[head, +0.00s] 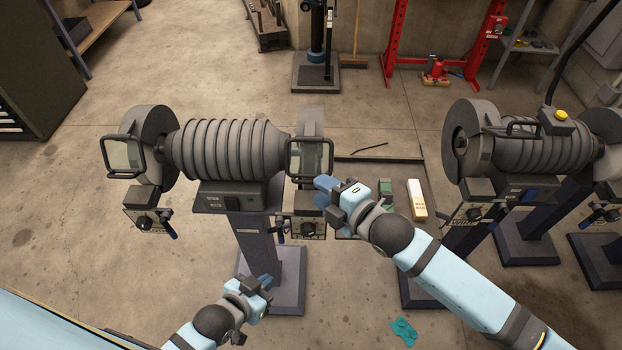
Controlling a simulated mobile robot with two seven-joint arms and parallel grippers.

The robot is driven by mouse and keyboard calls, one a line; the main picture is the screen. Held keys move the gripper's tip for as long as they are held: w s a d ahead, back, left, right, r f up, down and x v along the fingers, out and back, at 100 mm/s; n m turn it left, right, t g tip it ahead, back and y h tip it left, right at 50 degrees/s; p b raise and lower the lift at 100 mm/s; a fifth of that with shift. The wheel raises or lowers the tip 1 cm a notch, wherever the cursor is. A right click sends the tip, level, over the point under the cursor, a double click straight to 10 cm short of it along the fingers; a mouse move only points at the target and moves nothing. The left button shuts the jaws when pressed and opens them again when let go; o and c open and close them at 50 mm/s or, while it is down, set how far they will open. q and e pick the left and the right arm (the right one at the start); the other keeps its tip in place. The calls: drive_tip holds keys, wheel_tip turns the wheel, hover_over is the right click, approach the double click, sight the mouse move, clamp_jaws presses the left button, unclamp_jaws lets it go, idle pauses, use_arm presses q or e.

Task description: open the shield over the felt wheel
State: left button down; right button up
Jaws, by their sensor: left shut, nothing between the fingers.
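A twin-wheel machine with a ribbed grey body (225,150) stands on a pedestal. Its right wheel (312,122) looks paler than its dark left wheel (150,122); I cannot tell for certain which is felt. A clear shield in a dark frame (310,157) stands in front of the right wheel and covers part of it. A similar shield (127,155) fronts the left wheel. My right gripper (323,189) is just below the right shield's lower right corner; contact and finger gap are unclear. My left gripper (267,283) is shut and empty, low in front of the pedestal.
A tool rest and knob box (302,228) sit below the right wheel, close to my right gripper. A tray with green blocks and a white-and-yellow block (416,200) lies behind that wrist. Another machine (540,150) stands at right. Floor at left is clear.

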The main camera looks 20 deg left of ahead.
sight(309, 164)
drive_tip(key=shift+x, duration=2)
clamp_jaws()
